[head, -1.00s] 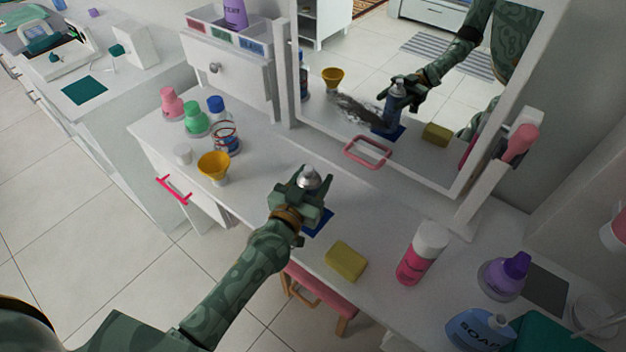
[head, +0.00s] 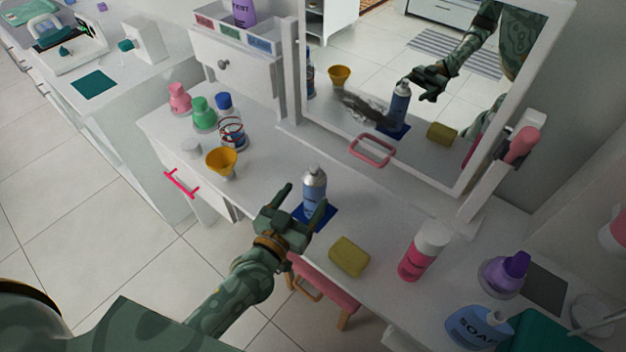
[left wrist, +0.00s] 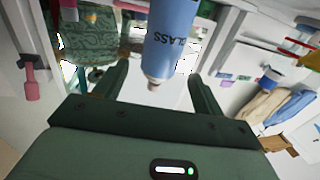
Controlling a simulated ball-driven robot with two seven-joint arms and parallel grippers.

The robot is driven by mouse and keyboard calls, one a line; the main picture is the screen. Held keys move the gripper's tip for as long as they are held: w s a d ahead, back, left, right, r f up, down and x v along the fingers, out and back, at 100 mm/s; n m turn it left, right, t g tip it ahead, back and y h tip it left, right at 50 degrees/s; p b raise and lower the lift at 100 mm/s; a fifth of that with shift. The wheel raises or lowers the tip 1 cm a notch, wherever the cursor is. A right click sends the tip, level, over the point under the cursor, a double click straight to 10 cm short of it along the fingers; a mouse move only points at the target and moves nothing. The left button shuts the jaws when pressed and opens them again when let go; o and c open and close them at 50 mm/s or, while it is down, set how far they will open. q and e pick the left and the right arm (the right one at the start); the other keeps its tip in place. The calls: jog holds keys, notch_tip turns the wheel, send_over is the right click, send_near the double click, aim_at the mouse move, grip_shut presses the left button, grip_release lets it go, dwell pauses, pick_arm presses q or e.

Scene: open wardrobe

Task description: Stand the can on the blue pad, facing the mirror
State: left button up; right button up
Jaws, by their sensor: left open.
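The can (head: 314,194), blue with a silver top, stands upright on the blue pad (head: 326,218) on the dressing table. My left gripper (head: 305,200) is open, just in front of the can, its fingers apart on either side of the can's near side. In the left wrist view the can (left wrist: 160,40) shows the word GLASS and appears beyond the open fingers, clear of both. The mirror (head: 440,75) stands behind and reflects the can, the pad and my arm. Part of the pad is hidden by the can and my gripper. My right gripper is not in view.
A yellow funnel (head: 221,162) and several bottles stand left. Purple and soap bottles (head: 478,326) crowd the right end.

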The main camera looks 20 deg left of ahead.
pick_arm(q)
jog(key=s, duration=0.4)
jog(key=shift+s+a, duration=0.1)
jog(key=shift+a, duration=0.2)
dwell(1.6)
